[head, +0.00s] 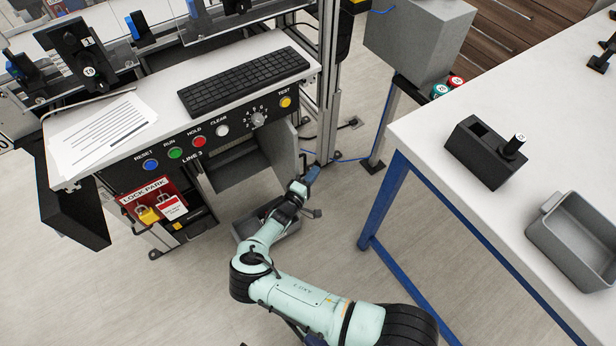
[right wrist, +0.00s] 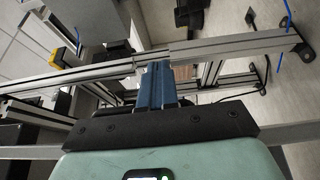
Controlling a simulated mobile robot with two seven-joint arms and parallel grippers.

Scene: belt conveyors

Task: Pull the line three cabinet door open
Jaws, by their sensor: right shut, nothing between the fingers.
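The line three console (head: 190,145) carries the "LINE 3" label on its black button panel. Below the panel its cabinet is open, and the grey inside (head: 232,170) shows. The grey cabinet door (head: 282,152) stands swung out at the right of the opening. My right gripper (head: 312,174) is just right of the door's free edge, on its outer side; I cannot tell whether it touches the door. In the right wrist view its blue fingers (right wrist: 157,84) are together and empty, in front of metal frame rails. My left gripper is not in view.
A white table (head: 440,150) with blue legs (head: 386,205) stands to the right. A metal frame post (head: 328,90) rises behind the door. A grey box (head: 285,222) lies low behind my arm.

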